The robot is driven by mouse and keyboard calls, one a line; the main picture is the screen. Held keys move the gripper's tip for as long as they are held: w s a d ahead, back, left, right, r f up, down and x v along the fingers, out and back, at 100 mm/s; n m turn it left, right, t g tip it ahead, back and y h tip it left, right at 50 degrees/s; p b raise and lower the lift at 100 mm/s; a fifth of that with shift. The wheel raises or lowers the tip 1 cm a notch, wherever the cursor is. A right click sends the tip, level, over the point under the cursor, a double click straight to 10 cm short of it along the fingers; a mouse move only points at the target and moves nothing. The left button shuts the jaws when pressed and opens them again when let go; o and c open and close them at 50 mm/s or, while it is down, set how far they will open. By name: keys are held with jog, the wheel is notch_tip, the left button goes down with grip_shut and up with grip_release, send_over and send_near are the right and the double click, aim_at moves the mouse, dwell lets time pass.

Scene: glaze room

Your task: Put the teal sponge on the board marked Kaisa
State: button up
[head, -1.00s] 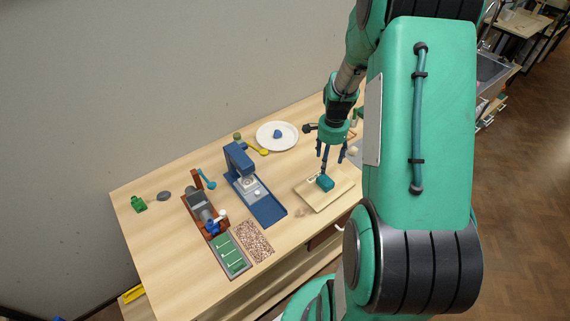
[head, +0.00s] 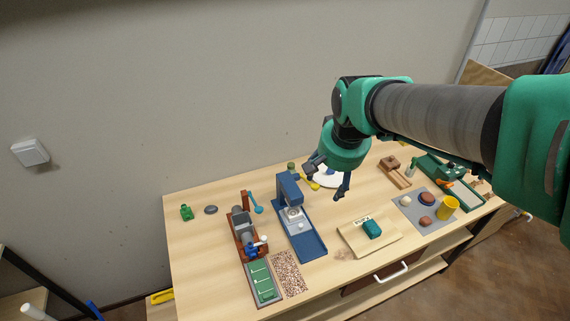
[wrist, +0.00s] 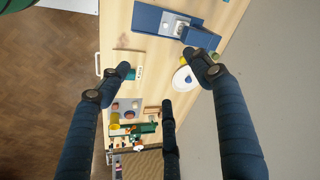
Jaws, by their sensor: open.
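The teal sponge (head: 372,229) lies on a pale wooden board (head: 381,248) near the front edge of the table. The board bears a small white label (head: 361,218) with dark letters too small to read surely. My gripper (head: 328,180) is raised above the table, behind and left of the sponge, apart from it and empty. In the wrist view my gripper (wrist: 162,75) has its fingers spread wide with nothing between them. The sponge (wrist: 138,72) shows there beside one fingertip, partly hidden.
A blue stand (head: 306,245) and a brown-and-grey machine (head: 243,224) stand left of the board. A white plate (head: 328,181) lies behind my gripper. A grey mat (head: 411,214) with a yellow cup (head: 447,207) lies to the right. A wooden block (head: 391,165) stands behind it.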

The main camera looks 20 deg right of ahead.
jog(key=s+a+r+n+t, duration=0.1)
jog(key=s+a+r+n, duration=0.2)
jog(key=s+a, duration=0.2)
jog(key=s+a+r+n+t+y, duration=0.1)
jog(key=s+a+r+n, duration=0.2)
jog(key=s+a, duration=0.2)
jog(key=shift+s+a+r+n, duration=0.2)
jog(key=shift+s+a+n, duration=0.2)
jog(key=shift+s, duration=0.25)
notch_tip(320, 180, down, 9)
jog(key=b, duration=0.9)
jog(key=shift+r, duration=0.15)
